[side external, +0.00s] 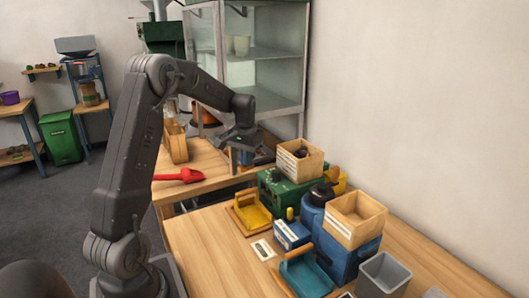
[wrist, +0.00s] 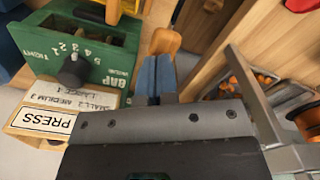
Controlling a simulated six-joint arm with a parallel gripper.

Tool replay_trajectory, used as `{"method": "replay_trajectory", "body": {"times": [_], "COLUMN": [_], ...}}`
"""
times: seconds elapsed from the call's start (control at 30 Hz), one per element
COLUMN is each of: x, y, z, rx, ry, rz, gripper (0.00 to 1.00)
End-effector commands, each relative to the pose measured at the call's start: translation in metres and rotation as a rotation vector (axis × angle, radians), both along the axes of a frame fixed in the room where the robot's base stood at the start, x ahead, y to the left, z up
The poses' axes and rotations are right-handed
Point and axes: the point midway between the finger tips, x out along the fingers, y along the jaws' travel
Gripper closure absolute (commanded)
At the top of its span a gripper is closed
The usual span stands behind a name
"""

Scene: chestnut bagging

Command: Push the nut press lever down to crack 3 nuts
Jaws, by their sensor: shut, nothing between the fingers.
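My gripper (side external: 238,163) hangs above the back of the bench, left of the green machine (side external: 275,190). Its blue fingers (wrist: 156,70) are shut with nothing between them. In the wrist view the green machine (wrist: 75,45) shows a black dial with numbers, and a light wooden box beside it bears a PRESS label (wrist: 50,121) and a size list. A rounded wooden piece (wrist: 165,41) shows just past the fingertips; I cannot tell whether it is the press lever. Dark nuts appear to lie in the wooden box (side external: 287,163) on the green machine.
A blue machine (side external: 350,258) with a wooden box (side external: 355,207) stands in front. A red scoop (side external: 180,175) lies on the rear table. A glass cabinet (side external: 265,60) stands behind.

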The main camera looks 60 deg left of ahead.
Motion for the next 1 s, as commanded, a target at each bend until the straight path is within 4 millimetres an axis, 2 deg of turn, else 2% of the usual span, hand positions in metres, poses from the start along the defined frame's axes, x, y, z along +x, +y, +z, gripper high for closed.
{"method": "replay_trajectory", "body": {"times": [0.2,0.6,0.77,0.87,1.0], "x": [-0.004,-0.005,-0.005,-0.005,-0.003], "y": [0.0,0.0,0.0,0.0,0.0], "z": [-0.017,-0.021,-0.03,-0.029,-0.017], "rx": [-0.003,-0.003,-0.004,-0.003,0.0], "ry": [0.005,0.005,0.007,0.005,0.002], "rz": [0.001,0.0,0.0,0.0,0.0], "gripper": [1.0,1.0,1.0,1.0,1.0]}}
